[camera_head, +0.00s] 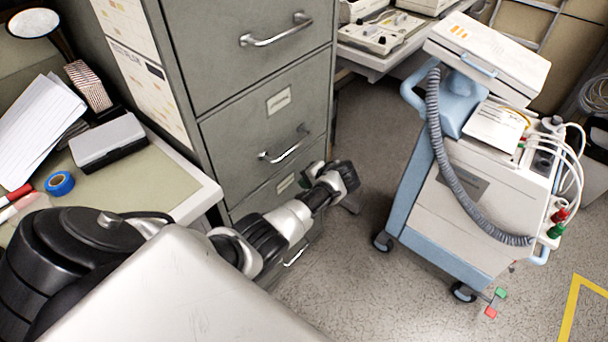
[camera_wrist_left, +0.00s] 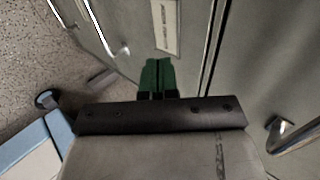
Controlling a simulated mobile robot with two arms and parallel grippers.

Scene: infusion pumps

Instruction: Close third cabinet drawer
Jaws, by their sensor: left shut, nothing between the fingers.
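The grey-green filing cabinet (camera_head: 262,75) stands left of centre in the head view, with drawers stacked one above another. The third drawer from the top in view shows its label (camera_head: 286,184); my left arm covers much of its front. My left gripper (camera_head: 346,178) is in front of that drawer, right of the label. In the left wrist view its green fingertips (camera_wrist_left: 158,77) are together and empty, close to the drawer front below a label (camera_wrist_left: 165,27). Contact cannot be told, nor how far the drawer stands out. My right gripper is not in view.
The second drawer's handle (camera_head: 283,147) sticks out above my left gripper. A desk (camera_head: 185,190) adjoins the cabinet on the left. A blue-and-white medical cart (camera_head: 465,205) with a grey hose stands to the right. Free floor (camera_head: 345,275) lies between cabinet and cart.

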